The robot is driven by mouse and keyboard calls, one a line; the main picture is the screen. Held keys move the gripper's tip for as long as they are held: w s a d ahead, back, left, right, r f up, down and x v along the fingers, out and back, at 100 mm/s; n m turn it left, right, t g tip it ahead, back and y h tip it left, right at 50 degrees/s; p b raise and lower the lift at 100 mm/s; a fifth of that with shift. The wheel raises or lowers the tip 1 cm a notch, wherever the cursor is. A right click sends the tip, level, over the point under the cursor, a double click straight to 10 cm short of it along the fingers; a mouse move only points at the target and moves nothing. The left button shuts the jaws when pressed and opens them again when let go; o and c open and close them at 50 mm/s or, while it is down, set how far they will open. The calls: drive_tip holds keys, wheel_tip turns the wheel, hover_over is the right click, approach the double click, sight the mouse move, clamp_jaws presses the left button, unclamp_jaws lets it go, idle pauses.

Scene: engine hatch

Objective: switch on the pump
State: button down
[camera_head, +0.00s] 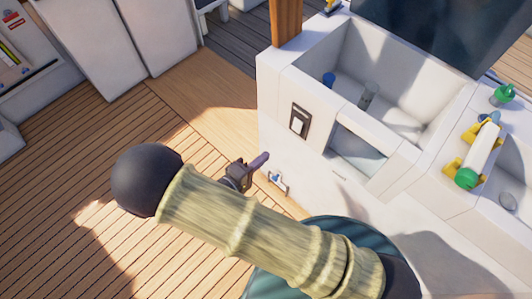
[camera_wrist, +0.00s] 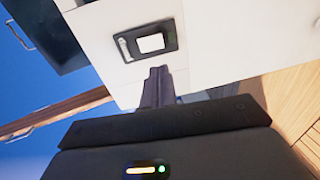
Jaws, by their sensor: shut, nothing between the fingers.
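A switch panel (camera_head: 299,120) with a dark frame and a white rocker sits on the white front wall of the engine hatch (camera_head: 275,85). The panel also shows close up in the wrist view (camera_wrist: 148,43), with the white rocker (camera_wrist: 151,43) and a small light-coloured strip to its left. My gripper (camera_head: 264,157) is shut and empty, below and left of the panel in the head view. In the wrist view its fingertips (camera_wrist: 158,71) point at the wall just below the panel, and they appear apart from the rocker. Which way the rocker is set cannot be told.
A small metal bracket (camera_head: 278,181) is on the wall below the panel. The open hatch holds a blue fitting (camera_head: 329,79) and a grey cylinder (camera_head: 368,95). A white cylinder (camera_head: 483,148) in yellow brackets lies at right. Wooden deck (camera_head: 75,165) is clear at left.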

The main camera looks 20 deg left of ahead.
drive_tip(key=b+x, duration=0.1)
drive_tip(key=x, duration=1.1)
drive_tip(key=shift+w+d+b, duration=0.15)
drive_tip(key=shift+b, duration=0.2)
drive_tip(key=shift+w+f, duration=0.1)
drive_tip(key=shift+f, duration=0.1)
drive_tip(key=shift+w+d+b, duration=0.1)
drive_tip(key=shift+b, duration=0.2)
drive_tip(key=shift+r, duration=0.1)
drive_tip(key=p, duration=0.1)
approach(296, 131)
drive_tip(key=s+a+f, duration=0.2)
drive_tip(key=s, duration=0.4)
drive_tip(key=shift+a+f, duration=0.35)
